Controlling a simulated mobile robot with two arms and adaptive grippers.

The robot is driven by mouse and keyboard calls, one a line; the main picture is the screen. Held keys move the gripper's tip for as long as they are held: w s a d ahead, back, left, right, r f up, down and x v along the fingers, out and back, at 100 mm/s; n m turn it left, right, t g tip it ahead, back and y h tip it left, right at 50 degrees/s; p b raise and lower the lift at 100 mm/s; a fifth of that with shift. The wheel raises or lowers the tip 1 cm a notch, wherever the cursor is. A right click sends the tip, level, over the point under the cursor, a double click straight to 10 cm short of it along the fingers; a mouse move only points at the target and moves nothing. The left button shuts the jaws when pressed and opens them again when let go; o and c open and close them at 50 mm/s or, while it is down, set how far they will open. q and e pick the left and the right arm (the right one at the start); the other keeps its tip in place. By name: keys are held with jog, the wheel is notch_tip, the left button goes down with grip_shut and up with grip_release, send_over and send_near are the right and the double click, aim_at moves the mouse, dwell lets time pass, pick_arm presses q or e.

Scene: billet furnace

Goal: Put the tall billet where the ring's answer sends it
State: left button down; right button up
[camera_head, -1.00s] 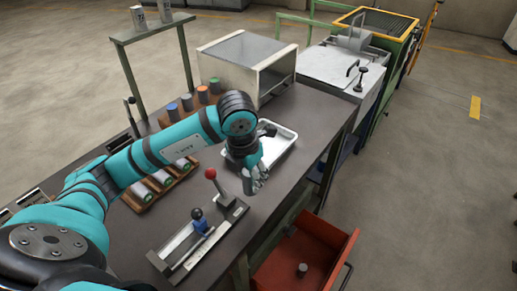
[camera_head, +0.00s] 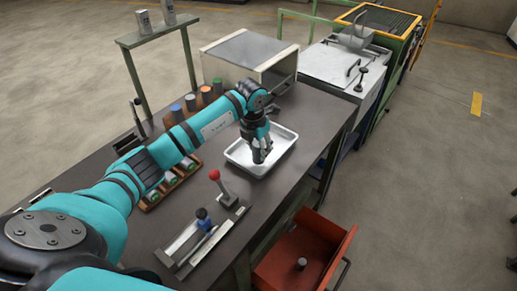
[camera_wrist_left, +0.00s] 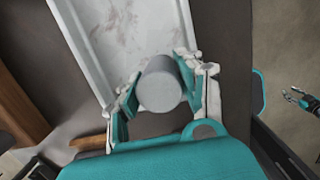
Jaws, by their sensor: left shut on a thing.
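My left gripper (camera_head: 261,158) is over the white tray (camera_head: 231,155) on the bench. In the left wrist view, its fingers (camera_wrist_left: 160,92) are shut on a grey cylindrical billet (camera_wrist_left: 161,84), seen end-on. In that view the stained tray (camera_wrist_left: 88,55) lies beyond the billet. I cannot tell whether the billet touches the tray. The fingers mostly hide it in the head view. A second small grey cylinder (camera_head: 301,263) stands in the open red drawer (camera_head: 327,245). A gripper, apparently my right one (camera_wrist_left: 302,97), shows small at the right edge of the wrist view; its jaws are unclear.
A red-knobbed lever (camera_head: 216,176) and a slide fixture with a blue part (camera_head: 203,219) stand on the near bench. A wooden rack (camera_head: 152,205) holds green-ended cylinders. A box-like furnace (camera_head: 248,53) stands behind the tray.

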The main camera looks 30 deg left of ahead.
pick_arm(q)
jog(key=shift+f, duration=0.7)
jog(key=shift+f, duration=0.1)
jog(key=c, duration=0.8)
grip_release()
jog(key=shift+f, duration=0.1)
jog(key=shift+r, duration=0.6)
jog(key=r+b, duration=0.1)
jog(key=r, duration=0.2)
jog(key=s+r+b, duration=0.1)
jog(key=r, duration=0.3)
jog(key=s+r+b, duration=0.1)
jog(key=r, duration=0.3)
jog(key=shift+a, duration=0.1)
